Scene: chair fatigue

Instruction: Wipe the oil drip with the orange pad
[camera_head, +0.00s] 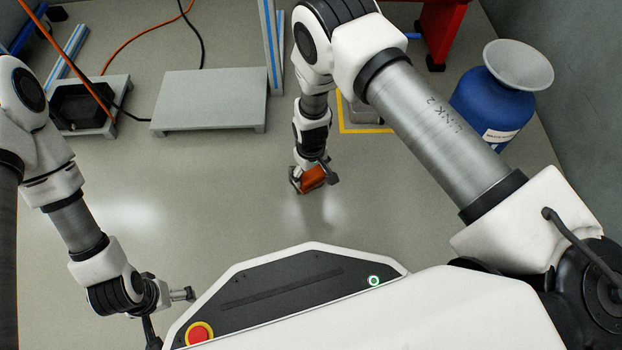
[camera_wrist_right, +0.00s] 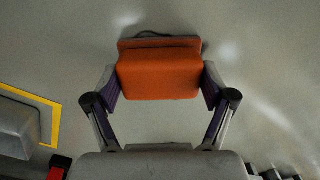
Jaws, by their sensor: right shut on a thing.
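The orange pad (camera_head: 313,179) is held just at or above the grey floor in the middle of the head view. My right gripper (camera_head: 312,183) is shut on it, with one finger on each side. In the right wrist view the orange pad (camera_wrist_right: 158,72) sits between the fingertips of my right gripper (camera_wrist_right: 160,84). A thin dark edge shows behind the pad there; I cannot tell whether it is oil or shadow. No oil drip shows clearly in either view. My left gripper (camera_head: 172,312) is at the lower left, fingers apart and empty, partly hidden by my base.
A low grey platform (camera_head: 210,100) stands at the back left, beside a tray with a black box (camera_head: 83,105). A blue drum (camera_head: 492,105) stands at the right. A grey block (camera_wrist_right: 17,130) sits inside a yellow floor outline (camera_wrist_right: 52,122). Floor around the pad is clear.

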